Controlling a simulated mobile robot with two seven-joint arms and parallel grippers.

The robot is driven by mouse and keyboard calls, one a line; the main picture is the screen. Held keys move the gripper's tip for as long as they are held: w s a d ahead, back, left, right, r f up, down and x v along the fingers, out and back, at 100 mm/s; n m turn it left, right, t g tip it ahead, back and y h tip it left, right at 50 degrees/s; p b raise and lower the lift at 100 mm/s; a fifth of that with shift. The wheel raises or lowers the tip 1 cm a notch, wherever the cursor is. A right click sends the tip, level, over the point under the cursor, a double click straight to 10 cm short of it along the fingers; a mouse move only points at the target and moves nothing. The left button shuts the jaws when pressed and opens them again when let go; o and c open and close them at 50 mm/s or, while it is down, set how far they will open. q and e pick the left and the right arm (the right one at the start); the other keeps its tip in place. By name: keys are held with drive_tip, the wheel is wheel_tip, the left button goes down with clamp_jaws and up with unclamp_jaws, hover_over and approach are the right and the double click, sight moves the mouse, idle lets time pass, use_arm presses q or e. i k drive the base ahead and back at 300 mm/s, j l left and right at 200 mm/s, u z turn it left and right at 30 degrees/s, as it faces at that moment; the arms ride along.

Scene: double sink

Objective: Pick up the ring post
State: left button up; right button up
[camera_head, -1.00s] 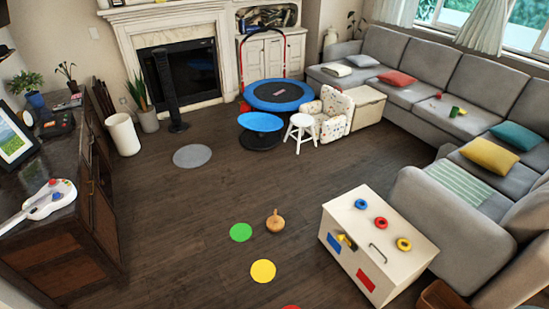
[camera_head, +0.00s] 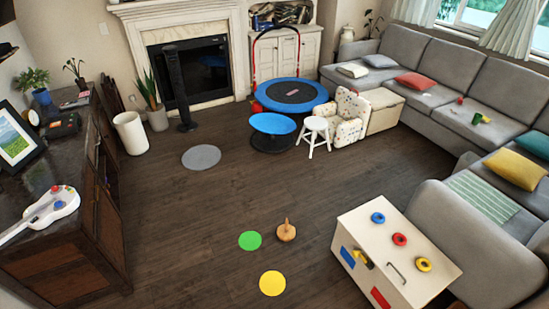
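The ring post (camera_head: 286,230) is a small light-wood piece with a round base and a short upright peg. It stands on the dark wood floor just right of a green floor disc. A blue ring (camera_head: 378,217), a red ring (camera_head: 399,239) and a yellow ring (camera_head: 424,264) lie apart on top of the white toy chest (camera_head: 378,244) to its right. Neither of my grippers shows in the view.
Flat green (camera_head: 250,240), yellow (camera_head: 272,283) and grey (camera_head: 201,157) discs lie on the floor. A dark wooden cabinet (camera_head: 65,270) stands at the left. A white stool (camera_head: 315,131) and blue trampoline (camera_head: 291,93) are behind. The middle floor is clear.

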sight(286, 232)
drive_tip(key=i+j+u, duration=0.2)
drive_tip(key=i, duration=2)
drive_tip(key=i+j+z, duration=0.1)
drive_tip(key=i+z, duration=0.3)
drive_tip(key=i, duration=0.2)
drive_tip(key=i+j+z, duration=0.25)
drive_tip(key=i+z, duration=0.2)
drive_tip(key=i+j+z, duration=0.4)
drive_tip(key=i+j, duration=0.1)
drive_tip(key=i, duration=0.1)
